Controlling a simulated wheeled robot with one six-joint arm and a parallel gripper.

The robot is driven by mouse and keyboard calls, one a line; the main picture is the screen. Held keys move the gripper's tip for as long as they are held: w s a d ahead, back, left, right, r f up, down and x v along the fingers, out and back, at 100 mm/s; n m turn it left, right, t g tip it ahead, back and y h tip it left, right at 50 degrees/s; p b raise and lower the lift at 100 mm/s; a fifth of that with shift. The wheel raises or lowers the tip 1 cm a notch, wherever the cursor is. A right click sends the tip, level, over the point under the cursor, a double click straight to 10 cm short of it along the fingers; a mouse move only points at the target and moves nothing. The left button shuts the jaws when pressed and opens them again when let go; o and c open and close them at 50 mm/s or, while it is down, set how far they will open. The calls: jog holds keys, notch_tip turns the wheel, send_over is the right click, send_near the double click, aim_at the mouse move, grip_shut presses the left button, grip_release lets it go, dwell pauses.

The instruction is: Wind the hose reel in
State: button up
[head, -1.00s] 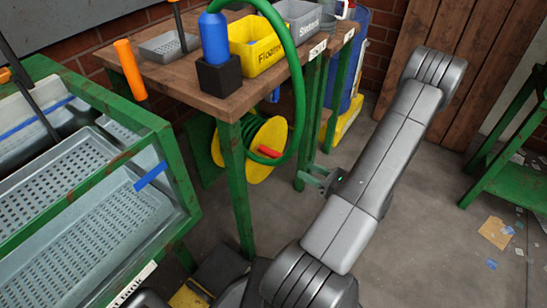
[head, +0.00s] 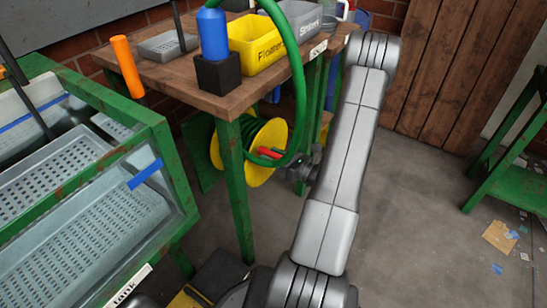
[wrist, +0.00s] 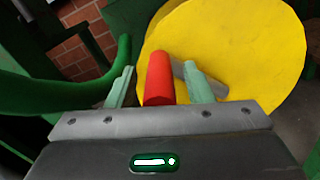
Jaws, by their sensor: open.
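The hose reel (head: 262,174) has yellow discs with green hose wound between them, and hangs beneath the wooden table. Its yellow disc fills the upper right of the wrist view (wrist: 245,45). The red crank handle (head: 268,152) sticks out from the disc toward me. In the wrist view the red handle (wrist: 159,78) lies between the two pale green fingers of my gripper (wrist: 155,85). The fingers are open, one on each side, with a visible gap on the right. In the head view my gripper (head: 284,160) is at the handle, partly hidden by my arm and the hose.
A loop of green hose (head: 302,85) hangs over the table's front edge, close to my gripper. On the table (head: 185,85) stand a blue bottle (head: 212,34), a yellow bin (head: 258,45) and a grey bin (head: 300,18). A green table leg (head: 237,190) is left of the reel.

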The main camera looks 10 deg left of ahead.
grip_shut()
dwell(0.3)
jog(key=w+d+r+m+p, duration=0.3)
jog(key=w+m+p, duration=0.6)
jog(key=m+p, duration=0.15)
jog(key=w+d+f+m+b, duration=0.3)
jog(key=w+f+m, duration=0.3)
jog(key=w+f, duration=0.1)
jog(key=shift+w+f+m, duration=0.15)
jog(key=shift+f+m, duration=0.2)
jog(key=shift+f, duration=0.05)
dwell(0.4)
